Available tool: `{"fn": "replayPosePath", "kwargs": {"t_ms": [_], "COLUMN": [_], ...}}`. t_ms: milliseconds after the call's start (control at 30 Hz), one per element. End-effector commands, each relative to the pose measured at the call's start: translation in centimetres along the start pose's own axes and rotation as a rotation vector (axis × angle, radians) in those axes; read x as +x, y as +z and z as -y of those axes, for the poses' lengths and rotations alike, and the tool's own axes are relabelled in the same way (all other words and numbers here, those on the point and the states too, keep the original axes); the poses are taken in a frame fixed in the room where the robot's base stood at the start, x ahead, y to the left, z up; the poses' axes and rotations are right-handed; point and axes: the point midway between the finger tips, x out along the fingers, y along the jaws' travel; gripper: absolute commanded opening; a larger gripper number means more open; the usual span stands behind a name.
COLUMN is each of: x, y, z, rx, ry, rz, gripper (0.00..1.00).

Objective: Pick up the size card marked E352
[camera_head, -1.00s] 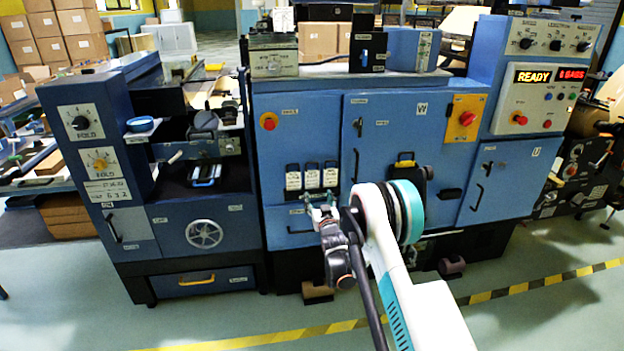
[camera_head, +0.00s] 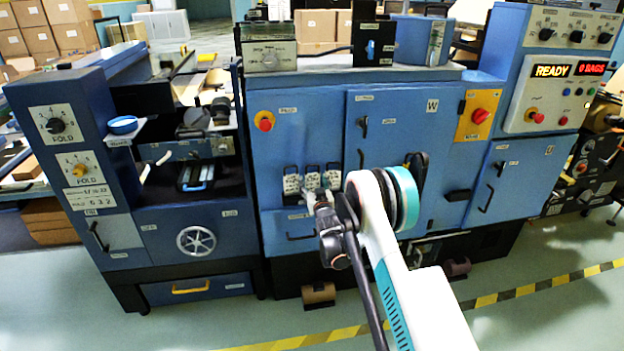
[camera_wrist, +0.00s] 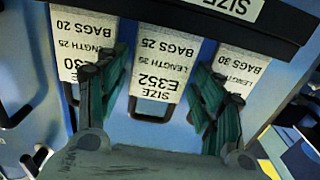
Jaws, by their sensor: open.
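The size card marked E352 (camera_wrist: 158,84) is white with black print and hangs in the middle of three cards. In the wrist view its lettering is upside down. My gripper (camera_wrist: 160,62) is open, with one green-padded finger on each side of this card. I cannot tell whether either finger touches it. In the head view my gripper (camera_head: 318,197) is in front of the row of cards on the blue machine front, and the middle card (camera_head: 312,181) shows just above it.
Another card (camera_wrist: 72,45) hangs to the left, partly behind the left finger. A third card (camera_wrist: 240,66) hangs to the right, partly behind the right finger.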

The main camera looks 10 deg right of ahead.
Motion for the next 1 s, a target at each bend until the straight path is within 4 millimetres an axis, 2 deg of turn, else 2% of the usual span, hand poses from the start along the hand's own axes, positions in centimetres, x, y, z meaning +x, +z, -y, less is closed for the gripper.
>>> {"fn": "replayPosePath", "kwargs": {"t_ms": [233,300,400,767,1000], "x": [0.0,0.0,0.0,0.0,0.0], "y": [0.0,0.0,0.0,-0.2,-2.5], "z": [0.1,0.1,0.0,0.0,0.0], "rx": [0.0,0.0,0.0,0.0,0.0], "ry": [-0.001,0.0,0.0,0.0,0.0], "rz": [0.0,0.0,0.0,0.0,0.0], "gripper": [0.62,0.46,0.28,0.27,0.27]}}
